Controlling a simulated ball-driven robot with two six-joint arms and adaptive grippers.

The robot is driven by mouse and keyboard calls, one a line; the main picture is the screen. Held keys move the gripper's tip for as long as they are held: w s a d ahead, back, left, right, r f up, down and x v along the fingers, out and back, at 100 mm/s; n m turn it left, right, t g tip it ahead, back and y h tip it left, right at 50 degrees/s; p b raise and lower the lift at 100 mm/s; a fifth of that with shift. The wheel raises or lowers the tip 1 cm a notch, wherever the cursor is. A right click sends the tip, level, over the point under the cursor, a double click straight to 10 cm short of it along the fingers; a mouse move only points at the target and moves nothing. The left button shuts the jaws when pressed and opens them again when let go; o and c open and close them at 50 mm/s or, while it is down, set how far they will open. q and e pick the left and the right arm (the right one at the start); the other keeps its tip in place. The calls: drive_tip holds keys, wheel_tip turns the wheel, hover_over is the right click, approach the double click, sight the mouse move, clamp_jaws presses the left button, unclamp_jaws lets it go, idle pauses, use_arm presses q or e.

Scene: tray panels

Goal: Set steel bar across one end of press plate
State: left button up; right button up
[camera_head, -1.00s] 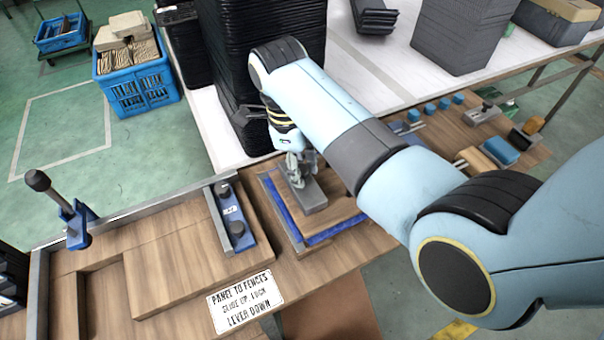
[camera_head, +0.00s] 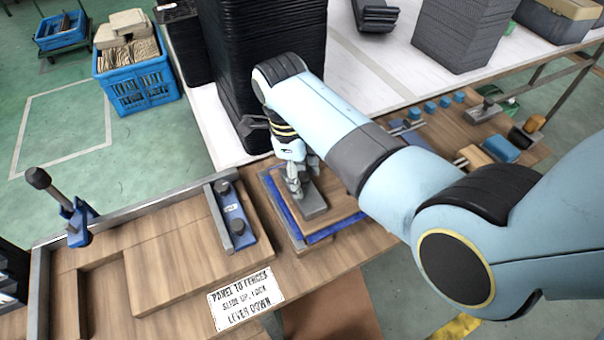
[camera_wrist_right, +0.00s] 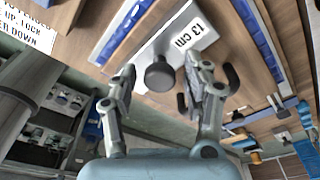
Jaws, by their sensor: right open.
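The steel bar (camera_head: 314,208) is a flat grey bar lying on a wooden plate with blue strips, which I take as the press plate (camera_head: 342,205). My right gripper (camera_head: 303,180) is low over the bar. In the wrist view its two fingers (camera_wrist_right: 160,82) are open, one on each side of the knob. Part of the bar is hidden by the gripper. My left gripper is not in view.
Left of the plate is a wooden fixture (camera_head: 165,265) with metal fences, a blue clamp (camera_head: 75,222) and a blue block with knobs (camera_head: 233,215). A tall black stack (camera_head: 240,60) stands behind. Small blue blocks and tools (camera_head: 500,150) lie at right.

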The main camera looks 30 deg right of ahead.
drive_tip(key=r+p, duration=0.7)
drive_tip(key=shift+w+a+r, duration=0.2)
drive_tip(key=shift+w+a, duration=0.15)
drive_tip(key=shift+w, duration=0.05)
drive_tip(key=shift+w+a+r+p, duration=0.15)
drive_tip(key=shift+r+p, duration=0.05)
drive_tip(key=shift+r, duration=0.95)
drive_tip(key=shift+w+a+r+p, duration=0.1)
drive_tip(key=shift+w+r+p, duration=0.1)
drive_tip(key=shift+r, duration=0.95)
drive_tip(key=shift+s, duration=0.1)
